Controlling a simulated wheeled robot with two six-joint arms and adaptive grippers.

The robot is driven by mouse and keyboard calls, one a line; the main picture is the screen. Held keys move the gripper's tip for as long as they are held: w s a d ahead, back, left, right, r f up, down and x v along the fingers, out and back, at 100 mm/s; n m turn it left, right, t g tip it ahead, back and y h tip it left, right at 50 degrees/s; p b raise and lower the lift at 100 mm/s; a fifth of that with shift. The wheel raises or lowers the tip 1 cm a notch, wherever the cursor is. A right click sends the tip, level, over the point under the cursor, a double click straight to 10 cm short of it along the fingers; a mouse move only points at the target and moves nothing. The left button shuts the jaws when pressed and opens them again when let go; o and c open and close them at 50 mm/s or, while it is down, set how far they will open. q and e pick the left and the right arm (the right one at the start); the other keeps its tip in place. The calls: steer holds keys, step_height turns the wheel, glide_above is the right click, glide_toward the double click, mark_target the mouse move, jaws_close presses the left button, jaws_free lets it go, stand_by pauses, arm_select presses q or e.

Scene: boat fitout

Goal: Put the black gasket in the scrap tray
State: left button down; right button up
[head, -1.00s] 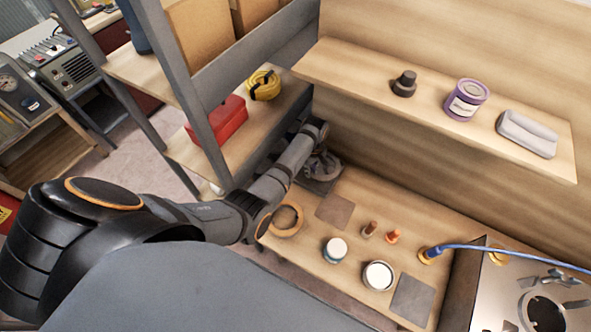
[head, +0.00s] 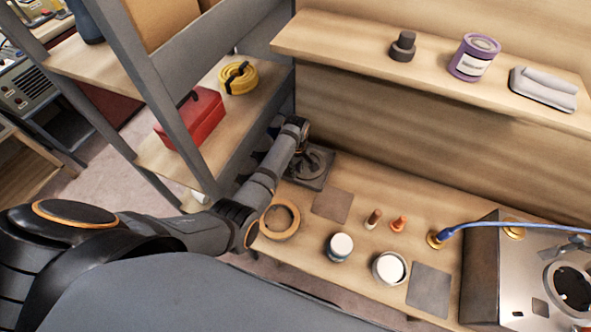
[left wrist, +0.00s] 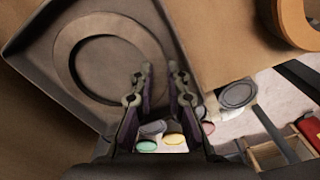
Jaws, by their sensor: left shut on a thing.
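The square tray (head: 322,181) also shows at the back left of the bench in the head view, partly behind my arm. My left gripper (left wrist: 163,73) is shut on the gasket's near side; its fingers cover part of the ring. In the head view the left gripper (head: 306,158) is over the tray, its fingertips hard to make out. Whether the gasket touches the tray floor I cannot tell. My right gripper is not in view.
A tan ring (head: 280,218) and a flat brown square (head: 332,205) lie near the tray. Two jars (head: 340,246) (head: 390,267), small fittings (head: 399,224) and a grey square (head: 429,288) are further right. A shelf post (head: 160,105) stands left of my arm.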

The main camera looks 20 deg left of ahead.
arm_select(q)
steer(key=c, duration=1.7)
jaws_free()
steer(key=shift+f, duration=0.1)
steer(key=shift+o, duration=0.3)
steer(key=shift+a, duration=0.15)
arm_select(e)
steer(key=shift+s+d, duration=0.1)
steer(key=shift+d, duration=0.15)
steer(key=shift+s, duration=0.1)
arm_select(q)
step_height(320, 180, up, 12)
steer(key=shift+r, duration=0.2)
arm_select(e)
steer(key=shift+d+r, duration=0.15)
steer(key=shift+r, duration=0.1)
